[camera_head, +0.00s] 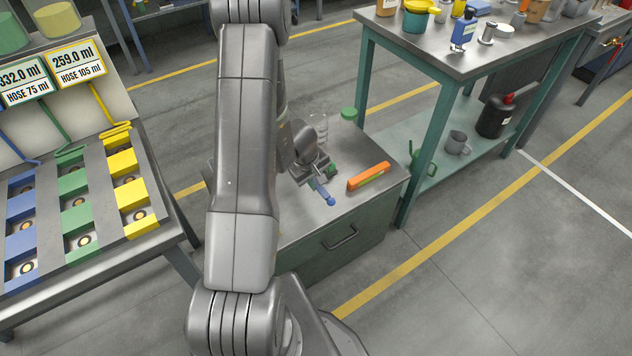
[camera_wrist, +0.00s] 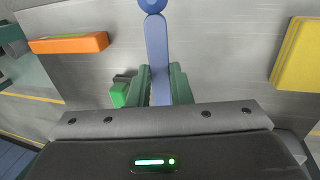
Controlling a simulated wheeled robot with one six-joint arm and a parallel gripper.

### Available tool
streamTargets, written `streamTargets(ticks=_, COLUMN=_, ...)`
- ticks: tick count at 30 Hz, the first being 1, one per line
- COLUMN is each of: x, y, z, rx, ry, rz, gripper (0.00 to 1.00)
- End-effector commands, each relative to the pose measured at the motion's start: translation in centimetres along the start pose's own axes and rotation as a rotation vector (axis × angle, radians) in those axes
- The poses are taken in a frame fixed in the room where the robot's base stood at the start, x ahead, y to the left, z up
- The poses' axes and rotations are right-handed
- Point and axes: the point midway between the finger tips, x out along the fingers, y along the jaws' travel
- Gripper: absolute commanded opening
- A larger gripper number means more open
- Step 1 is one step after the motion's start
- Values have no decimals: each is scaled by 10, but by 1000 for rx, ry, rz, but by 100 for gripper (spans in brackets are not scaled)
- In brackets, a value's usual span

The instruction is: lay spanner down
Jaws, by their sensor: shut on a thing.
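The blue spanner (camera_head: 325,193) is at the top of the green cabinet (camera_head: 290,222), near its front. In the wrist view the spanner (camera_wrist: 157,45) points away from me, its round end at the top edge. My gripper (camera_head: 315,181) is shut on its shank; the green fingers (camera_wrist: 163,88) press it from both sides. The spanner lies low over the metal top; I cannot tell whether it touches it. Its near end is hidden by my gripper.
An orange level-like bar (camera_head: 368,177) lies right of the spanner. A small green object (camera_wrist: 118,95) is close beside my fingers. A yellow block (camera_wrist: 298,55) shows in the wrist view. A clear bottle (camera_head: 320,128) and a green-lidded jar (camera_head: 348,114) stand behind.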

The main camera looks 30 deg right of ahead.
Motion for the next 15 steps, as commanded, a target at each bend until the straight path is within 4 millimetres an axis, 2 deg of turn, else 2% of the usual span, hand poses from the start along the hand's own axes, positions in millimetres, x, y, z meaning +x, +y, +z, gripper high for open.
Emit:
streamTargets(ticks=1, x=10, y=-2, z=0, rx=0, ry=0, rz=0, gripper=0)
streamTargets(ticks=3, x=16, y=-4, z=0, rx=-1, ry=0, rz=1, gripper=0)
streamTargets(ticks=15, x=48, y=-12, z=0, rx=-2, ry=-1, rz=1, gripper=0)
